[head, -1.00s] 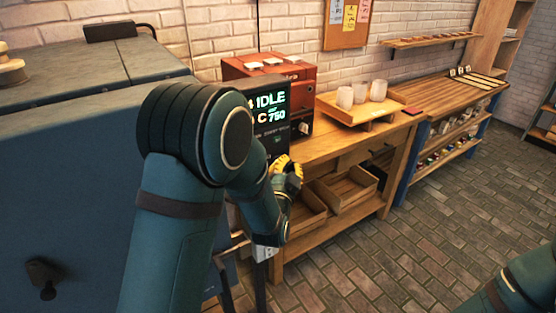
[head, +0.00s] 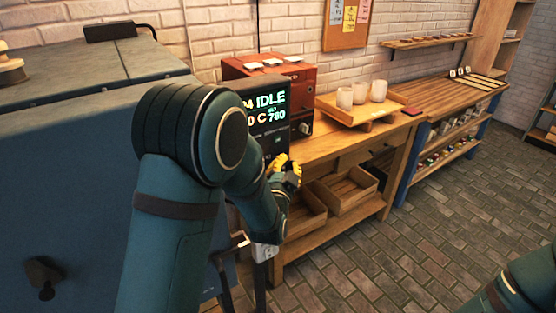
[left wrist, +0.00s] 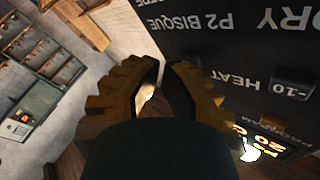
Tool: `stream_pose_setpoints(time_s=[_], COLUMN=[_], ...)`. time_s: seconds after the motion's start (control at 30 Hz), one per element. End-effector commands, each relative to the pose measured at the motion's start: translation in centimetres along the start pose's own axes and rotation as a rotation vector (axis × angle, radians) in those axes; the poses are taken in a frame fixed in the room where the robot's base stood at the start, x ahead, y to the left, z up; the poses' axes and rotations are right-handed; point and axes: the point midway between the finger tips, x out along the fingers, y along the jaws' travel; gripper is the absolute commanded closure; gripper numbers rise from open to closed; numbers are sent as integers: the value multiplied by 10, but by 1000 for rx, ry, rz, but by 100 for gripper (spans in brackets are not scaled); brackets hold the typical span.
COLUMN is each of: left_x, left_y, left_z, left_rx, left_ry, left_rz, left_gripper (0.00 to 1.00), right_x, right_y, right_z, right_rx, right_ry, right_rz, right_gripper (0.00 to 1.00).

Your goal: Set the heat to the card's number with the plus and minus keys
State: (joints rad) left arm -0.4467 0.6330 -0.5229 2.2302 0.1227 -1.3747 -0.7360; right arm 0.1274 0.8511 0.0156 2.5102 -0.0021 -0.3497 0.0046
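The black control panel (head: 266,110) shows past my left arm in the head view. Its lit display reads IDLE and a green number that looks like 780. In the left wrist view the panel (left wrist: 218,55) is upside down, with the labels HEAT and P2 BISQUE. A raised minus-ten key (left wrist: 292,82) is at the right. The plus key cannot be made out. My left gripper (left wrist: 165,65) has yellow fingers with their tips close together and nothing between them. In the head view the left gripper (head: 284,165) is beside the panel's lower part; contact cannot be told.
A red machine (head: 300,76) stands behind the panel. A wooden tray (head: 350,112) with white cups is on the bench. Notes, too small to read, hang on a pinboard (head: 335,42). My right forearm enters at the lower right. The brick floor (head: 400,250) is clear.

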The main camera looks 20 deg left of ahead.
Motion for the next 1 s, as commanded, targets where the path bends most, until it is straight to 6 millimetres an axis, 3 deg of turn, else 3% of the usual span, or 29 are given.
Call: stream_pose_setpoints(time_s=[1.0], left_x=[-12], left_y=[9], left_z=[-7], left_rx=[-1], left_ry=[0], left_rz=[0], left_gripper=[100], right_x=[12], right_y=[4], right_z=[1], right_rx=[0], right_ry=[0], right_rz=[0], right_gripper=[53])
